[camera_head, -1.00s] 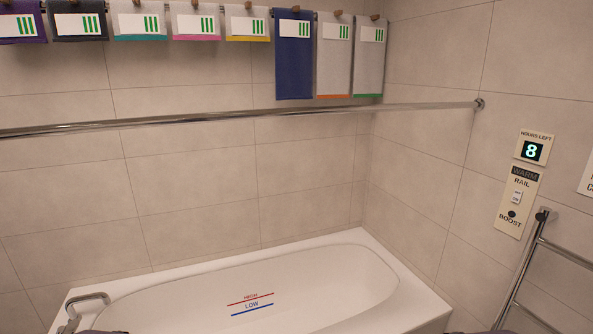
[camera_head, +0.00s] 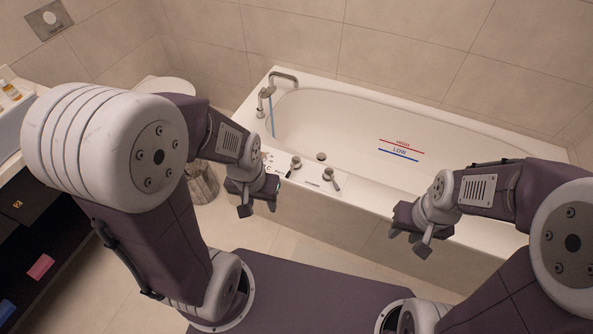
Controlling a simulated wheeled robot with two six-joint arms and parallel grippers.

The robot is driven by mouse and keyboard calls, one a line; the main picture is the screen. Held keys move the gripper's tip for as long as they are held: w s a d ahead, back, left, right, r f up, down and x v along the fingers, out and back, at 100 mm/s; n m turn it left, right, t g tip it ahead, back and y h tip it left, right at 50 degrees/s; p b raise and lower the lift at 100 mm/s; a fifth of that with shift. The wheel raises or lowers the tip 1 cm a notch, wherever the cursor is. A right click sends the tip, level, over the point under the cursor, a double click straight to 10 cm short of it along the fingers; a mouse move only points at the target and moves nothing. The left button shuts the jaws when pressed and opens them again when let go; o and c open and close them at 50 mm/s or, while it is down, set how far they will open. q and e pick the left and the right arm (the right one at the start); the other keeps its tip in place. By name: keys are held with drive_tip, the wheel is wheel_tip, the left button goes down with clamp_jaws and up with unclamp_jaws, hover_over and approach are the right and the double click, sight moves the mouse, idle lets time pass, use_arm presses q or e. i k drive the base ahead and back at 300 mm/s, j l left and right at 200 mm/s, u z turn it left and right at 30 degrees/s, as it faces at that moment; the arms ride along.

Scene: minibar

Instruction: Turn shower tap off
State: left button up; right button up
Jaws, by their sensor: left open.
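Two small tap handles stand on the bath's near rim: a left one (camera_head: 295,165) and a right one (camera_head: 331,178). I cannot tell from their labels which is the shower tap. A silver spout fitting (camera_head: 267,93) stands at the bath's left end, with a thin blue streak (camera_head: 272,122) below it, perhaps running water. My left gripper (camera_head: 258,208) is open and empty, just left of and in front of the left handle, apart from it. My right gripper (camera_head: 410,241) looks open and empty, in front of the bath, well right of the handles.
The white bathtub (camera_head: 470,124) has red and blue level lines inside. A metal bin (camera_head: 203,182) stands on the floor left of the bath. A counter with an open shelf is at far left. A strip of floor (camera_head: 320,262) before the bath is clear.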

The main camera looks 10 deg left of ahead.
sight(328, 172)
drive_tip(key=i+j, duration=0.35)
drive_tip(key=i+j+u, duration=0.15)
drive_tip(key=i+j, duration=0.2)
drive_tip(key=i, duration=0.15)
